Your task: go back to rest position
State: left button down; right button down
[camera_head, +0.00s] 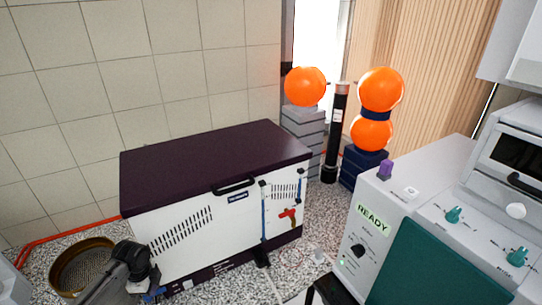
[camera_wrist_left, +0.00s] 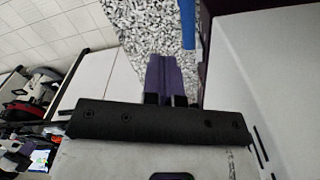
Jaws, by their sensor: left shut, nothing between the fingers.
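My left gripper (camera_head: 154,293) is low at the left in the head view, at the end of a dark arm link. It is beside the front of the white cabinet with the dark lid (camera_head: 215,165) and just right of a round brass sieve (camera_head: 82,268). In the left wrist view its two purple fingers (camera_wrist_left: 165,75) are together with nothing between them. They point over speckled grey floor. I do not make out my right gripper in either view.
A grey machine with a READY display (camera_head: 373,221) and green panel fills the right. Speckled floor (camera_head: 318,225) shows between cabinet and machine.

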pick_arm(q)
jog(key=w+d+r+n+t+y, duration=0.1)
jog(key=w+d+r+n+t, duration=0.2)
jog(key=r, duration=0.4)
jog(key=w+d+r+n+t+y, duration=0.1)
jog(key=d+r+n+t, duration=0.3)
jog(key=r, duration=0.3)
jog(key=s+d+r+n+t+h+p, duration=0.1)
jog(key=s+d+r+n+t+p, duration=0.15)
jog(key=s+d+r, duration=0.55)
jog(key=s+n+t+p, duration=0.1)
jog(key=s+n+p, duration=0.15)
jog(key=s, duration=0.85)
jog(key=s+f+n+g+p, duration=0.1)
jog(key=s+f+g, duration=0.1)
jog(key=s+f, duration=0.3)
jog(key=s+f+n+g+p, duration=0.1)
jog(key=s+f, duration=0.4)
jog(key=s, duration=0.6)
jog(key=s+f+g+h+p, duration=0.1)
jog(key=s+f+g, duration=0.3)
jog(key=s, duration=0.4)
jog(key=shift+f+n+p, duration=0.4)
jog(key=shift+f+p, duration=0.1)
